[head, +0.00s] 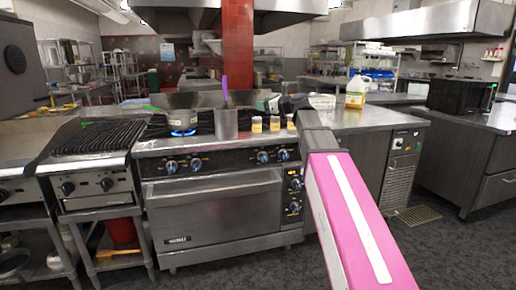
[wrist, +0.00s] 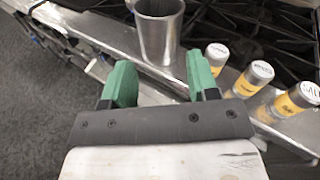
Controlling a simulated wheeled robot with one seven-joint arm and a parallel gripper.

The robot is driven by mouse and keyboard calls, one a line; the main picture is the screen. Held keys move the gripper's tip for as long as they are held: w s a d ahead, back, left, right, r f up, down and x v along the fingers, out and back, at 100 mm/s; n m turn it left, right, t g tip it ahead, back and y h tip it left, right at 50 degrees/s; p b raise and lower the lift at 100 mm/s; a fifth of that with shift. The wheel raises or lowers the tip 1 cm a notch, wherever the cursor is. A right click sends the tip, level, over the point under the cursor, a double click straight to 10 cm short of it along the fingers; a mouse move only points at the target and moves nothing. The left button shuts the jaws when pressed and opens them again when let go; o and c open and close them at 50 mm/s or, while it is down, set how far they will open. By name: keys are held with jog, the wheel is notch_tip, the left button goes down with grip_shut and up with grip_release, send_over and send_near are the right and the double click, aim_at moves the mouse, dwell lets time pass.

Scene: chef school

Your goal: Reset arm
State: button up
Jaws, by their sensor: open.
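My arm, pink with a white stripe, reaches forward from the lower right in the head view toward the stove. My gripper (wrist: 158,82) shows in the wrist view with its two green fingers apart and nothing between them. In the head view the gripper end is dark and small, near the stove's front edge. A metal container (head: 226,124) holding a purple-handled utensil stands on the stove edge; it also shows in the wrist view (wrist: 158,35) just beyond my fingers, apart from them. Several spice shakers (head: 257,124) stand to its right, close to my right finger in the wrist view.
The stove (head: 215,200) has a lit burner (head: 183,132) with a pot at left. A grill (head: 98,137) stands further left. A yellow jug (head: 355,92) is on the right counter (head: 375,121). The floor (head: 455,245) at right is open.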

jog(key=s+d+f+n+g+h, duration=0.2)
jog(key=s+f+n, duration=0.15)
jog(key=f, duration=0.65)
jog(key=s+d+f+n+g+h, duration=0.15)
jog(key=f+n, duration=0.25)
jog(key=f, duration=0.7)
jog(key=s+d+f+n+g+h, duration=0.1)
jog(key=s+d+f+n+h, duration=0.15)
jog(key=f, duration=0.75)
jog(key=s+d+f+n+g+h, duration=0.2)
jog(key=s+d+f+n, duration=0.1)
jog(key=s+f, duration=0.3)
jog(key=s+d+f+n+g+h, duration=0.2)
jog(key=s+f+n, duration=0.4)
jog(key=f, duration=0.3)
jog(key=s+d+f+n+g+h, duration=0.2)
jog(key=s+d+f+n, duration=0.3)
jog(key=s+f, duration=0.3)
jog(key=shift+s+h, duration=0.25)
jog(key=shift+h, duration=0.05)
